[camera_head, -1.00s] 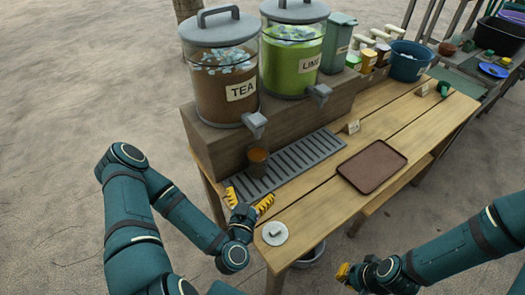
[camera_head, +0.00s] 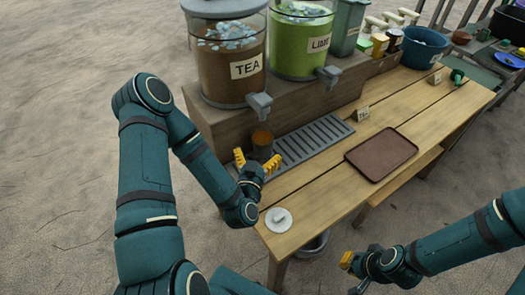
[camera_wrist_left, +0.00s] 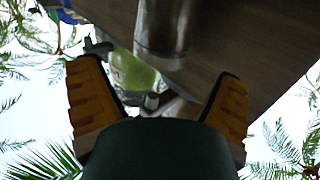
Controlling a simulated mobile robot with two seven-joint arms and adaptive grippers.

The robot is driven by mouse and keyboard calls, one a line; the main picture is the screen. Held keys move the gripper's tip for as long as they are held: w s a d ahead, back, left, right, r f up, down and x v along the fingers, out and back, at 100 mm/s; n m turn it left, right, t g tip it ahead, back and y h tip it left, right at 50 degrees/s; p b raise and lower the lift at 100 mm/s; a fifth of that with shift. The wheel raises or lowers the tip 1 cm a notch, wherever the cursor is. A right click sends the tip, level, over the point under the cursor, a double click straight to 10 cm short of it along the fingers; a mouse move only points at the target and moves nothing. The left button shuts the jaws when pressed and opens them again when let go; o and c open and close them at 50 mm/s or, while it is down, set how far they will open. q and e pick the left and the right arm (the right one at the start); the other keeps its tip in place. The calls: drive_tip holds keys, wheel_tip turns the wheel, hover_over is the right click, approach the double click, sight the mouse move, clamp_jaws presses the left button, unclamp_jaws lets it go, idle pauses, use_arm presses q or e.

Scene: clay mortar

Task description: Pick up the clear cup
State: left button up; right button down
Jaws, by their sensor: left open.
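The clear cup (camera_head: 262,147), holding a brown drink, stands upright at the left end of the grey slotted drip tray (camera_head: 318,138), below the tea dispenser's tap. My left gripper (camera_head: 256,163) is open just in front of the cup, its yellow fingers spread towards either side of it. In the left wrist view, the open fingers (camera_wrist_left: 158,100) flank a see-through cylinder (camera_wrist_left: 162,28), which appears to be the cup, beyond the fingertips. I cannot tell whether they touch. My right gripper (camera_head: 347,262) is low at the right, away from the table; its opening is unclear.
The tea dispenser (camera_head: 228,80) and lime dispenser (camera_head: 300,45) stand on a wooden riser (camera_head: 220,125) behind the cup. A small white disc (camera_head: 278,220) lies at the table's near corner. A brown tray (camera_head: 381,154) lies to the right. Bare tabletop (camera_head: 325,195) lies between.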

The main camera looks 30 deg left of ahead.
sight(265, 129)
use_arm(q)
drive_tip(key=shift+r+x, duration=0.2)
drive_tip(key=shift+x, duration=3.35)
drive_tip(key=shift+a, duration=0.15)
drive_tip(key=c, duration=1.1)
